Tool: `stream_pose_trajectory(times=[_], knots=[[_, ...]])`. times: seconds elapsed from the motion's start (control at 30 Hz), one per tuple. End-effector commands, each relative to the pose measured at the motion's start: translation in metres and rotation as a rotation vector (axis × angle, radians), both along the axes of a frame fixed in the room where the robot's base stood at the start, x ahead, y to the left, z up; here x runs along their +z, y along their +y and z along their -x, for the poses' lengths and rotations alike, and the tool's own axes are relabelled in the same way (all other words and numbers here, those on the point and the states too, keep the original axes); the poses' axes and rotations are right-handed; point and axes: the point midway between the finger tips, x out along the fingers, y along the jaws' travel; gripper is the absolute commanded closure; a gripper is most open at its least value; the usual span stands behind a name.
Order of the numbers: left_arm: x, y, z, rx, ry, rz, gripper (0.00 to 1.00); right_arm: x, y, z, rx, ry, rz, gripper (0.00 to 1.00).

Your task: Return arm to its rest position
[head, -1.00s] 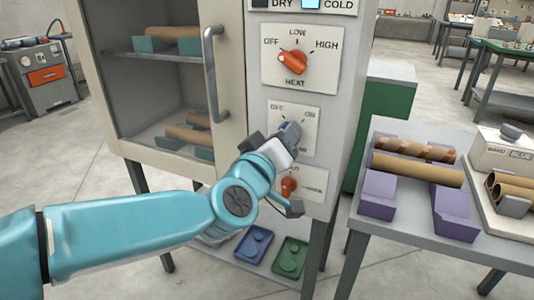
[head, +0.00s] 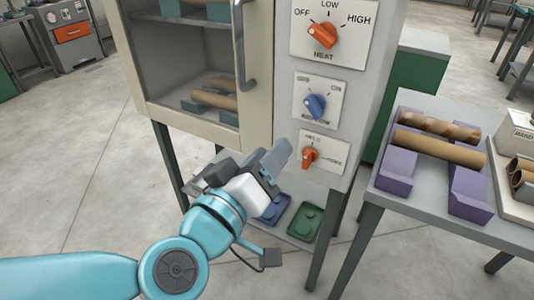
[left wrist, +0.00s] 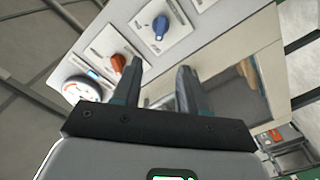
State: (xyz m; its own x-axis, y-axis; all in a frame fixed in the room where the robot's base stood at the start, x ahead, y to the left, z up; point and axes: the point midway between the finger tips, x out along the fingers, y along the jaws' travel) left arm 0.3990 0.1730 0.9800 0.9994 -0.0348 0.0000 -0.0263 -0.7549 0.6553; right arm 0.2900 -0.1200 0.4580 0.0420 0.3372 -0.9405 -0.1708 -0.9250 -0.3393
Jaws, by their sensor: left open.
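My left gripper (head: 272,160) is in front of the cabinet's lower part, below the blue knob, and holds nothing. In the left wrist view its two dark fingers (left wrist: 156,88) stand apart with a clear gap. The blue knob (head: 316,106) is in full view on its white plate, apart from the gripper. It also shows in the left wrist view (left wrist: 161,27). The lower orange knob (head: 309,156) is just right of the fingers, and the orange HEAT knob (head: 322,36) is above. My right gripper is not in view.
The cabinet's glass door (head: 190,60) with its grey handle (head: 240,50) is at the upper left. A table (head: 405,208) with purple cradles and brown tubes stands at the right. Blue (head: 272,208) and green (head: 306,221) trays lie under the cabinet. Floor at the left is clear.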

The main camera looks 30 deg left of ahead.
Motion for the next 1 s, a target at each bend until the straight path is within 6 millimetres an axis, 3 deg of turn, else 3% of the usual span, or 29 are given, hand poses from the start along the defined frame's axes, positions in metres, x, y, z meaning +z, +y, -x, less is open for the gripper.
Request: stream_pose_trajectory(times=[0.33, 0.43, 0.57, 0.73, 0.9, 1.0], knots=[[-0.002, 0.005, -0.002, 0.015, 0.005, 0.000, 0.57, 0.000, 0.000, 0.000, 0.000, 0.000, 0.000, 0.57], [-0.031, 0.012, -0.017, 0.053, 0.087, -0.035, 0.57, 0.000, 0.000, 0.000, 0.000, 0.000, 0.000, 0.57], [-0.110, 0.022, -0.047, 0.104, 0.297, -0.124, 0.57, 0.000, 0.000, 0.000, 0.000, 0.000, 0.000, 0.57], [-0.244, 0.029, -0.063, 0.064, 0.610, -0.263, 0.57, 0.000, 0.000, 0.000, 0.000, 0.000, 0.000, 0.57], [-0.374, 0.024, -0.033, -0.080, 0.915, -0.313, 0.57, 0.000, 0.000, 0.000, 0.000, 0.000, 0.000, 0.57], [-0.431, 0.014, -0.003, -0.182, 1.056, -0.304, 0.57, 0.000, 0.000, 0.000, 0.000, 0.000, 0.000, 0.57]])
